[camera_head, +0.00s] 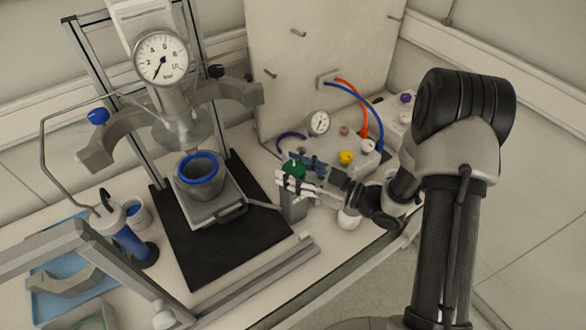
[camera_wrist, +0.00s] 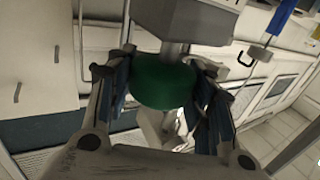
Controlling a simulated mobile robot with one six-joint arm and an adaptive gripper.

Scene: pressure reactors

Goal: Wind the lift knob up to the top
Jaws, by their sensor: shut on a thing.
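The green lift knob (camera_head: 294,169) sits on top of a small grey post (camera_head: 293,207) to the right of the black base plate. My gripper (camera_head: 296,173) is shut around the knob, with a finger on either side. In the wrist view the green knob (camera_wrist: 165,85) lies between the two blue-padded fingers (camera_wrist: 163,90), below a grey block. The lift platform (camera_head: 226,212) carries a grey vessel (camera_head: 198,178) with a blue ring at its rim. The vessel stands below the reactor head (camera_head: 184,125), with a gap between them.
Open clamp halves (camera_head: 108,147) stand out on both sides of the reactor head. A pressure gauge (camera_head: 161,57) is above it. A grey control box (camera_head: 335,150) with red and blue hoses stands behind my gripper. A blue cylinder (camera_head: 132,243) and blue tray (camera_head: 60,275) are at left.

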